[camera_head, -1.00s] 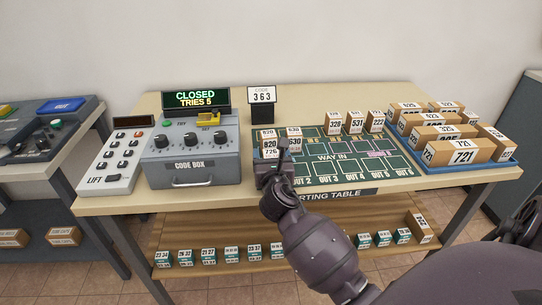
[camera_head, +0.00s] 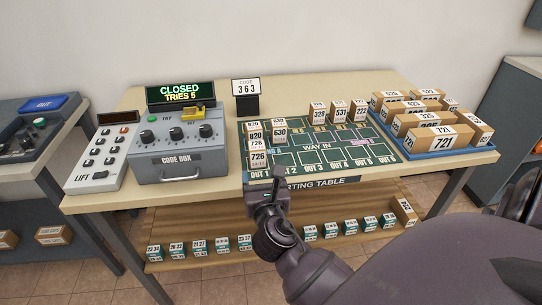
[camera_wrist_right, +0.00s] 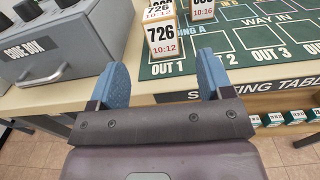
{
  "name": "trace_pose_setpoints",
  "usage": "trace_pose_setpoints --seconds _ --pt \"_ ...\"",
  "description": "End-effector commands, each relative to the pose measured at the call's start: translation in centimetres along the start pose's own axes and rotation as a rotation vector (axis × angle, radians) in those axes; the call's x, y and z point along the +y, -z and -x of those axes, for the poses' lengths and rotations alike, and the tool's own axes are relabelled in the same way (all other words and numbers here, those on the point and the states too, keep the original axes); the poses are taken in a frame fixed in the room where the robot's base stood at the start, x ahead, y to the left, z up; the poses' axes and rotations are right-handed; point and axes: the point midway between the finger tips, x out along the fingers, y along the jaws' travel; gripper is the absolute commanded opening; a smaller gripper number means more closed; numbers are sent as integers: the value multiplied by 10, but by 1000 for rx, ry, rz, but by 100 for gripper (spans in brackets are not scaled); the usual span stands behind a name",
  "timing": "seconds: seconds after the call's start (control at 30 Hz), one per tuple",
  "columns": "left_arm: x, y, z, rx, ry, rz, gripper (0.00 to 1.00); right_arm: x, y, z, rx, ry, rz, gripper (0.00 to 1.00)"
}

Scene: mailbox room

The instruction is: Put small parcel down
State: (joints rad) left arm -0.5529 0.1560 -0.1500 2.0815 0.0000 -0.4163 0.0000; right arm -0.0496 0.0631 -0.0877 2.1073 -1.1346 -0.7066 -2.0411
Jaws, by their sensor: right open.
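The small parcel marked 726 (camera_head: 258,160) stands upright at the front left of the green sorting mat (camera_head: 300,183), in the OUT 1 column. It also shows in the right wrist view (camera_wrist_right: 161,40), with 10:12 in red under its number. My right gripper (camera_head: 277,180) is at the table's front edge, just in front of and apart from that parcel. In the right wrist view its two blue fingers (camera_wrist_right: 164,75) are spread with nothing between them. More small parcels, such as 820 (camera_head: 254,135) and 630 (camera_head: 279,133), stand behind it. My left gripper is not in view.
A grey code box (camera_head: 178,150) reading CLOSED, TRIES 5 and a lift panel (camera_head: 100,158) stand left of the mat. A blue tray (camera_head: 452,153) of larger boxes is at the right. The mat's front middle is clear. A lower shelf (camera_head: 330,212) holds several small parcels.

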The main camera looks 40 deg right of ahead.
Motion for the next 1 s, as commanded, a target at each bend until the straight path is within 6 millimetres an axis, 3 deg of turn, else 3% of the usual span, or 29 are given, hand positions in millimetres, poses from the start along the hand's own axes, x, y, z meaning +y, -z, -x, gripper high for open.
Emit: trace_pose_setpoints --seconds 0.17,0.47,0.7,1.0 --pt "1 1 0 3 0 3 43 -5 28 13 92 -36 -234 73" --pt "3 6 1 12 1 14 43 -21 102 61 397 -6 -1013 73" --pt "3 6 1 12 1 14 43 -37 149 110 621 192 -1656 73" --pt "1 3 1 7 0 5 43 -57 186 170 772 612 -2373 73"
